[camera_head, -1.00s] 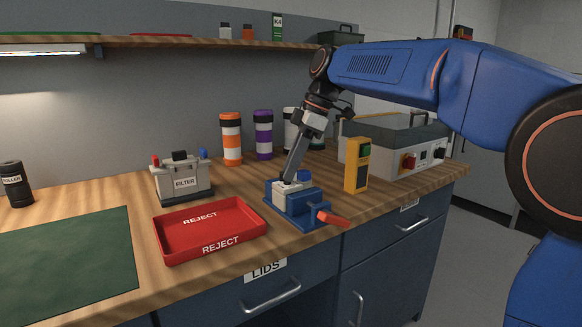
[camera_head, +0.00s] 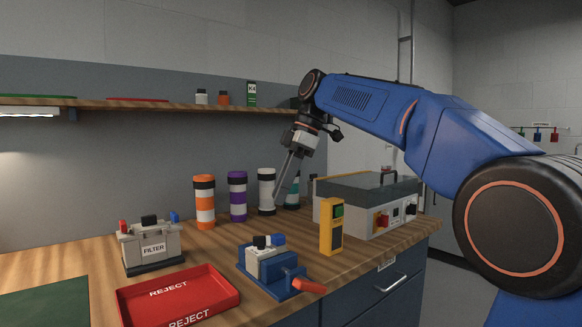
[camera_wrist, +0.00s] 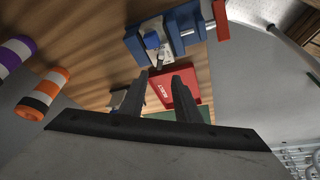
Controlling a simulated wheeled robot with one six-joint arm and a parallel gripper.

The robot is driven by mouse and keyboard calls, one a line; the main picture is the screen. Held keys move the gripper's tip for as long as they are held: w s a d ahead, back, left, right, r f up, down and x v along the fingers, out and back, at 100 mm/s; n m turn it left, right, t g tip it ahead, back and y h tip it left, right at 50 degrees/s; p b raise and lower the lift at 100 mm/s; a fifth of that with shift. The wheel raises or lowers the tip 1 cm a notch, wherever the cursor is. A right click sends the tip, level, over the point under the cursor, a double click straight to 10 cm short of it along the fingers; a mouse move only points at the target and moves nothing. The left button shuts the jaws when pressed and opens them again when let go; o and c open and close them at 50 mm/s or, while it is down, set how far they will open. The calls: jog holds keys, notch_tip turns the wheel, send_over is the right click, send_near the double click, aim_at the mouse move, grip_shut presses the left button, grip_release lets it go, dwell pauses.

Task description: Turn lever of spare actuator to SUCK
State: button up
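The actuator, a blue base with a pale block (camera_head: 266,263) on top, stands on the bench right of the red tray. I can read no label on it. Its block carries a black cap and a blue cap (camera_head: 277,240). Its red lever (camera_head: 308,286) sticks out toward the front right. In the wrist view, the actuator's blue base (camera_wrist: 183,27) is at the top, with the red lever (camera_wrist: 221,20) beside it. My gripper (camera_head: 276,204) is above and behind the actuator, clear of it. In the wrist view, its fingers (camera_wrist: 164,72) are apart with nothing between them.
A yellow box (camera_head: 331,227) stands right of the actuator, before a grey case (camera_head: 350,195). The red REJECT tray (camera_head: 180,296) and FILTER unit (camera_head: 150,247) are to the left. Banded tubes, orange (camera_head: 204,202) and purple (camera_head: 238,197) among them, line the back near my gripper.

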jog(key=v, duration=0.6)
jog(key=shift+r, duration=0.15)
